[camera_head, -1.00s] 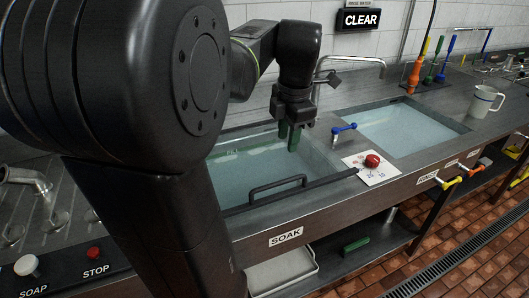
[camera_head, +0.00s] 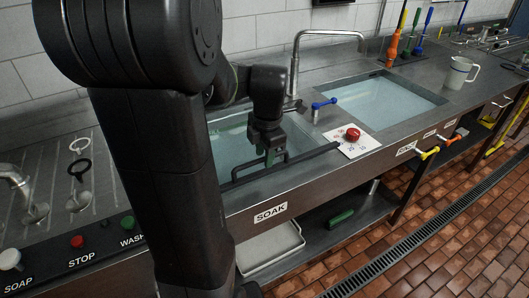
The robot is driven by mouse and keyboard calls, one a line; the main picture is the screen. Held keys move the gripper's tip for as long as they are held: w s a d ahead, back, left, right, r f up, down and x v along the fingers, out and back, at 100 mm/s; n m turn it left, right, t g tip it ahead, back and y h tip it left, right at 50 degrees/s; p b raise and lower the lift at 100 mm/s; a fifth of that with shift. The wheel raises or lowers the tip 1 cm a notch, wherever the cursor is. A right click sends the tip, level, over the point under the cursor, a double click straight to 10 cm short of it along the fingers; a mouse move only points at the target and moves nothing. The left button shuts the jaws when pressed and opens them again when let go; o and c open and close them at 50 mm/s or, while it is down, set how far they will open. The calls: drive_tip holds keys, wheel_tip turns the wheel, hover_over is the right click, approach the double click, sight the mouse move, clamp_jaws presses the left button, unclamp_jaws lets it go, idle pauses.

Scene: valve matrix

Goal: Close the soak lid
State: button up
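The soak basin (camera_head: 228,143) stands behind the SOAK label (camera_head: 270,213), and its water shows uncovered. A dark bar (camera_head: 318,154) with a raised black handle (camera_head: 247,168) runs along the basin's front edge; it looks like the soak lid's front edge. The rest of the lid cannot be made out. My arm hides the basin's left side.
A blue-handled valve (camera_head: 324,103) and a red knob on a white dial card (camera_head: 357,147) stand right of the basin. A second filled basin (camera_head: 390,101) lies beyond, with a mug (camera_head: 459,76) farther right. SOAP and STOP buttons (camera_head: 77,242) are at left.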

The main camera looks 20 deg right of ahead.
sight(265, 172)
drive_tip(key=shift+c, duration=0.2)
clamp_jaws()
drive_tip(key=shift+f, duration=0.1)
drive_tip(key=f+b, duration=0.4)
drive_tip(key=shift+s+t, duration=0.35)
drive_tip(key=shift+t, duration=0.05)
drive_tip(key=shift+s+a+f, duration=0.1)
drive_tip(key=shift+s, duration=0.1)
drive_tip(key=shift+o, duration=0.2)
unclamp_jaws()
drive_tip(key=shift+w+f, duration=0.1)
drive_tip(key=shift+f, duration=0.05)
drive_tip(key=shift+r, duration=0.2)
